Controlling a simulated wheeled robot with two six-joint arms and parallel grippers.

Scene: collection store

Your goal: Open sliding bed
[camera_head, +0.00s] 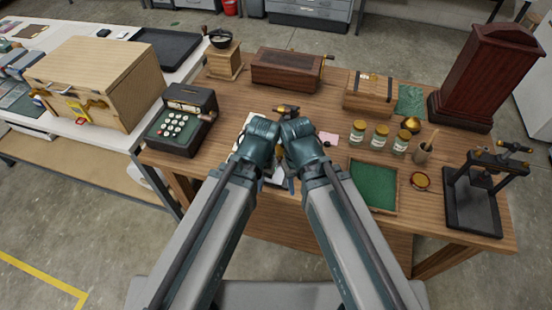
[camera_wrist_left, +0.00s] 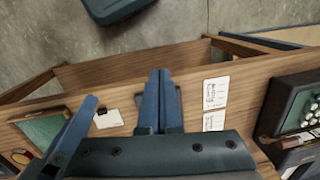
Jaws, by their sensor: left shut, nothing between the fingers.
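I cannot pick out a sliding bed for certain. A black press (camera_head: 482,190) with a flat dark base stands at the table's right end, away from both grippers. My left gripper (camera_head: 267,176) is low over the front middle of the wooden table (camera_head: 228,157). In the left wrist view its blue fingers (camera_wrist_left: 160,74) are together and empty, above the table. My right gripper (camera_head: 290,182) is close beside it on the right; its fingers are mostly hidden by its own wrist. A small brass-and-dark piece (camera_head: 286,109) shows just behind the wrists. My arms hide what lies beneath.
A keypad machine (camera_head: 182,120) stands left, near white cards (camera_wrist_left: 214,94). A dark wooden box (camera_head: 286,70) and a lighter box (camera_head: 369,95) stand behind. Right of my arms are several jars (camera_head: 380,137), a green-lined tray (camera_head: 374,183) and a tall cabinet (camera_head: 486,75).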

